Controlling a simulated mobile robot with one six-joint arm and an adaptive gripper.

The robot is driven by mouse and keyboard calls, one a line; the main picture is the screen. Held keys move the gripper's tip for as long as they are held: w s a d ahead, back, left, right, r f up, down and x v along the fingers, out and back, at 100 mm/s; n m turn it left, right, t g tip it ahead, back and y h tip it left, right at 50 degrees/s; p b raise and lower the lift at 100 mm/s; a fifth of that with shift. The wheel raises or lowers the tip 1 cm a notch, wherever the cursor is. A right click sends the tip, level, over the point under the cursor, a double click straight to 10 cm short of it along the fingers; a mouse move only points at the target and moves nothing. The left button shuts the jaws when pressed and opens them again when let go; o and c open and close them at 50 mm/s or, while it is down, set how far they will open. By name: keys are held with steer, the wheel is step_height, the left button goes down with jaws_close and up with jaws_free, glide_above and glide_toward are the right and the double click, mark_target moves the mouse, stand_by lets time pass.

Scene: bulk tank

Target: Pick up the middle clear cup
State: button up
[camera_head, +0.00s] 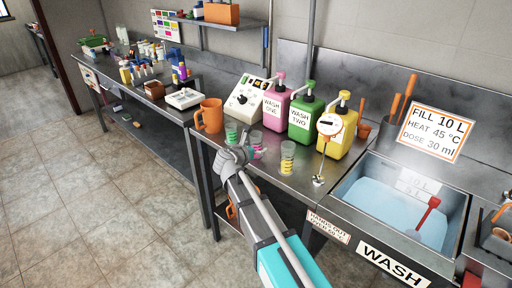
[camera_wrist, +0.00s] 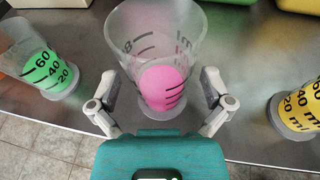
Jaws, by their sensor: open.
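Three clear measuring cups stand in a row on the steel counter. The middle clear cup (camera_wrist: 160,62) holds pink liquid and has dark markings. In the head view this middle cup (camera_head: 257,146) is partly hidden behind my gripper. In the wrist view my gripper (camera_wrist: 163,108) is open, with one finger on each side of the middle cup's lower part. I cannot tell whether either finger touches it. The left cup (camera_head: 231,133) holds green liquid and the right cup (camera_head: 287,157) holds yellow liquid. Both also show in the wrist view, green (camera_wrist: 50,70) at left and yellow (camera_wrist: 300,108) at right.
Behind the cups stand pink (camera_head: 275,107), green (camera_head: 306,118) and yellow (camera_head: 339,130) pump containers. An orange jug (camera_head: 209,116) is left of the green cup. A wash sink (camera_head: 385,200) with bluish water lies to the right. The counter's front edge is close to the cups.

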steer(key=shift+w, duration=0.1)
stand_by(0.5)
steer(key=c, duration=1.2)
